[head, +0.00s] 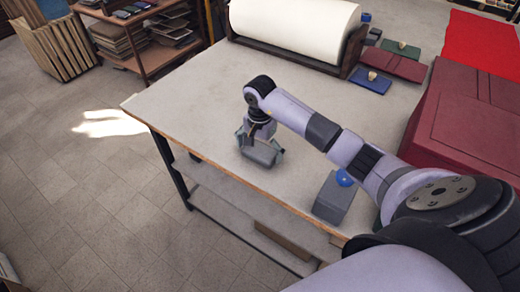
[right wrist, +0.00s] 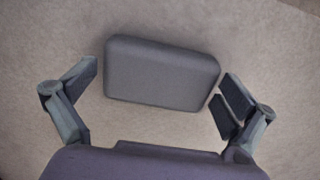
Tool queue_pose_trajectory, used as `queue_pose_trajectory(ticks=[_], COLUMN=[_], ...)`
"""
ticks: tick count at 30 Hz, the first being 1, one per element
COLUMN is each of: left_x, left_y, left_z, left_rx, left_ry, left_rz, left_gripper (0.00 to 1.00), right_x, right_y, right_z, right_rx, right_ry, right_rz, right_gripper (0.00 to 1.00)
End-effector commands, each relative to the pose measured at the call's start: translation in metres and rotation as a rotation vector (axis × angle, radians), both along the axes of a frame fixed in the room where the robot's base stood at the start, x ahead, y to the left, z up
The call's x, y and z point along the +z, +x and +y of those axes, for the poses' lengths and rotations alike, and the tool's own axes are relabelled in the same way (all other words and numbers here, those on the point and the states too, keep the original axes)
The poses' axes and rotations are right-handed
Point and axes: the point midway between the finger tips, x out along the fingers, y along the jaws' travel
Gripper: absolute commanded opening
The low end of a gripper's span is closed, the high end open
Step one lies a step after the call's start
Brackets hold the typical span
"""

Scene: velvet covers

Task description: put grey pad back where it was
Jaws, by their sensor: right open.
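The grey pad (head: 262,152) lies on the light worktable near its left front edge. In the right wrist view the grey pad (right wrist: 162,73) is a rounded grey block, slightly tilted in the picture. My right gripper (head: 260,146) is directly above it, pointing down. In the wrist view the open fingers of my right gripper (right wrist: 160,88) stand on either side of the pad's short ends. A gap shows at the left finger; the right finger is very close to the pad, and I cannot tell if it touches. My left gripper is not in view.
A grey block with a blue knob (head: 334,198) stands at the table's front edge, beside my right arm. A large white roll (head: 295,28) lies at the back. Blue, green and dark red pieces (head: 371,80) lie right of it. A dark red case (head: 465,115) fills the right side. The table's left part (head: 185,100) is clear.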

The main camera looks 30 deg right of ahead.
Motion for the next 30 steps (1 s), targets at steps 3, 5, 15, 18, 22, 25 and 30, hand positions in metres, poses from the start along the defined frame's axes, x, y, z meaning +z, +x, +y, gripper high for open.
queue_pose_trajectory(ticks=[3,5,15,18,22,25,30], left_x=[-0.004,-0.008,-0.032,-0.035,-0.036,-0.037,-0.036], left_y=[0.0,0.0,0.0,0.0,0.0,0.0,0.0], left_z=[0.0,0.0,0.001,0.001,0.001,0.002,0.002], left_rx=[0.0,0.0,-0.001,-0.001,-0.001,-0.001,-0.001], left_ry=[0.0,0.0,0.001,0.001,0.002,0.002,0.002], left_rz=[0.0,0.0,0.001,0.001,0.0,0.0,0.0], left_gripper=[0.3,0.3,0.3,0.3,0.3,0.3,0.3], right_x=[0.01,0.019,0.091,0.107,0.117,0.121,0.121], right_y=[0.001,0.002,0.001,0.001,0.0,0.0,0.0], right_z=[-0.001,-0.001,0.0,-0.001,0.0,0.0,0.0], right_rx=[0.0,0.002,0.0,0.0,0.0,0.0,0.0], right_ry=[-0.003,-0.002,-0.001,-0.002,-0.001,-0.001,0.0], right_rz=[-0.004,-0.005,-0.005,-0.004,-0.001,0.0,0.001], right_gripper=[1.0,1.0,1.0,1.0,1.0,1.0,1.0])
